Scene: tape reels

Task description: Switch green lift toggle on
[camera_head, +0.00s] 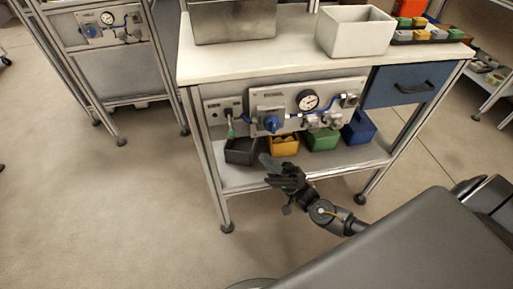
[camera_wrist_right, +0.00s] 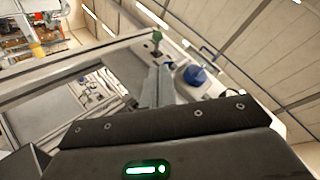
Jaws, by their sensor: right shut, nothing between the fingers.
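The green lift toggle (camera_head: 230,130) is on the small grey panel at the left of the workbench front. In the head view its green tip shows below its mounting; I cannot tell its exact setting. In the right wrist view the green knob (camera_wrist_right: 157,37) stands on a short stem, just beyond the fingertips. My right gripper (camera_head: 267,161) is shut and empty, below and to the right of the toggle in the head view. Its closed fingers (camera_wrist_right: 160,85) point toward the panel, with a gap that is hard to judge. My left gripper is not in view.
A blue knob (camera_head: 272,123) and a gauge (camera_head: 308,100) sit right of the toggle. Black (camera_head: 241,150), yellow (camera_head: 284,145), green (camera_head: 321,139) and blue (camera_head: 358,129) bins stand on the shelf below.

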